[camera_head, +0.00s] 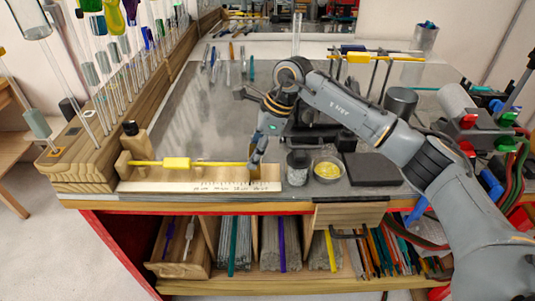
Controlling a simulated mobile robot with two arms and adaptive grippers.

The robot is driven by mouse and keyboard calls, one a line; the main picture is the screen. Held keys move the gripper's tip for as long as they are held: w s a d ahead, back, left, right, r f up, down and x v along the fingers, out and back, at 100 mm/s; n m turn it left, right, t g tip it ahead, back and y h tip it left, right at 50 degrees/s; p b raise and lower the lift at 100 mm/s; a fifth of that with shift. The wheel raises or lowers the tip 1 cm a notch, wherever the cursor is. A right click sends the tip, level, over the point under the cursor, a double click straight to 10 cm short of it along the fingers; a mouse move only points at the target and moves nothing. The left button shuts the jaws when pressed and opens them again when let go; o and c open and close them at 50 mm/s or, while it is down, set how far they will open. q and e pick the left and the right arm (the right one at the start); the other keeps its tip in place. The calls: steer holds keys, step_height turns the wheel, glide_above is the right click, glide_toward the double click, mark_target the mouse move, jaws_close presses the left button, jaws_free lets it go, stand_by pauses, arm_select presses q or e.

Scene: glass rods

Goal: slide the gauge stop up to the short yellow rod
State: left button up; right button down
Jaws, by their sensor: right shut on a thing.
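The short yellow rod (215,164) lies along the wooden length gauge (150,186), with a yellow block around it left of its middle. Its left end is at the gauge's wooden end block (124,164). My right gripper (255,164) points down at the rod's right end, above the gauge's printed scale. It is shut on the gauge stop, which is mostly hidden by the fingers. I cannot tell whether the stop touches the rod. My left gripper is not in view.
A wooden rack with glass rods (85,165) stands at the left. Right of the gauge are a small jar (298,168), a dish of yellow bits (327,171) and a dark pad (372,169). Several tools lie at the back.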

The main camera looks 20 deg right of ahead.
steer(key=c, duration=0.5)
jaws_free()
steer(key=shift+a, duration=0.1)
steer(key=shift+r, duration=0.25)
steer(key=v, duration=1.1)
steer(key=shift+d+r, duration=0.2)
steer(key=shift+d, duration=0.1)
steer(key=shift+s, duration=0.1)
